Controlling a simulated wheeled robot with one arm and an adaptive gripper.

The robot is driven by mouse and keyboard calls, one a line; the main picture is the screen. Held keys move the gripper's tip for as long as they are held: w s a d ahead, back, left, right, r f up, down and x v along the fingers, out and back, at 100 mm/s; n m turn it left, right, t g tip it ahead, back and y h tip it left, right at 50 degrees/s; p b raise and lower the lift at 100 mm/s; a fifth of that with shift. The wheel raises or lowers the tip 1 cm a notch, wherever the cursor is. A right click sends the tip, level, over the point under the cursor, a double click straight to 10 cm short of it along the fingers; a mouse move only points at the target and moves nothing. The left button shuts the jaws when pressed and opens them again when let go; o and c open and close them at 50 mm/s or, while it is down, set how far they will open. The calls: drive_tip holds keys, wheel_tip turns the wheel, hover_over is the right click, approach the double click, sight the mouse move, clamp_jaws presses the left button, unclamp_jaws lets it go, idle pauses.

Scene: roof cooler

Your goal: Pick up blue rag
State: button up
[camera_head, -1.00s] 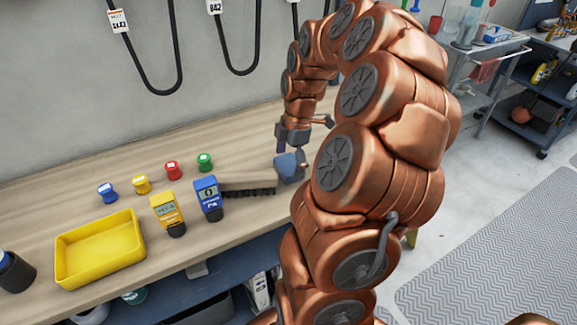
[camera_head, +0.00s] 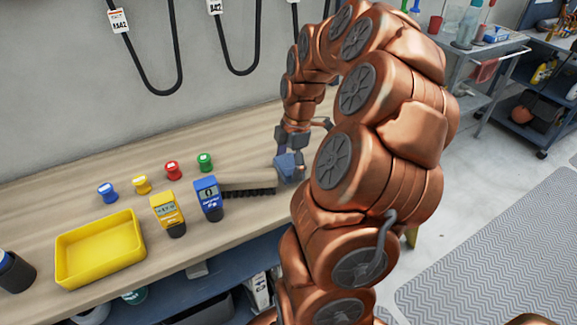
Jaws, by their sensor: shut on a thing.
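The blue rag (camera_head: 287,165) is a small crumpled grey-blue bundle at the right end of the brush on the wooden workbench. My gripper (camera_head: 293,153) points down over it and is shut on it. My arm hides part of the gripper and the bench to the right. I cannot tell whether the rag touches the bench or the brush.
A brush (camera_head: 248,186) lies left of the rag. Near it stand a blue meter (camera_head: 208,198), a yellow meter (camera_head: 167,212) and several coloured jars (camera_head: 172,170). A yellow tray (camera_head: 100,250) sits farther left on the workbench (camera_head: 60,190). The wall is behind.

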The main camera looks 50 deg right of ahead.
sight(289, 163)
wheel_tip(289, 163, up, 10)
drive_tip(key=shift+b, duration=0.7)
